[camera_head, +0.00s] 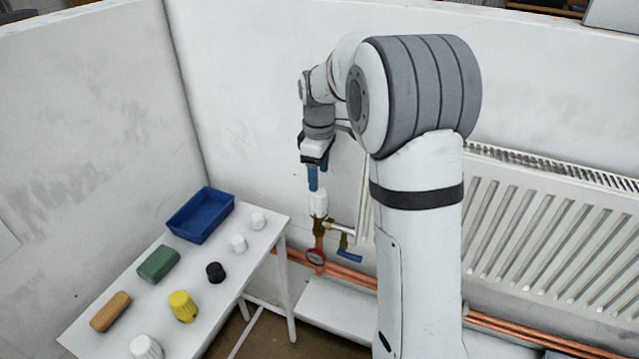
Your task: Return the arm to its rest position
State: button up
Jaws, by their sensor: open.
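My gripper (314,179) points down in front of the back wall, with its blue fingers showing. A white valve head (318,204) sits on the brass valve (319,227) just below the fingertips. The fingers appear to be above it; I cannot tell whether they touch it. My arm reaches up from the right and bends over toward the valve. It hides part of the wall and the radiator's left end.
A white table (120,313) at left carries a blue tray (203,214), a green block (158,264), an orange-brown block (110,311), a yellow knob (183,306), a black knob (215,272) and white knobs (238,243). A white radiator (560,235) and copper pipes (350,275) line the wall.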

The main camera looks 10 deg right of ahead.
jog(key=shift+r, duration=0.3)
jog(key=shift+r, duration=0.1)
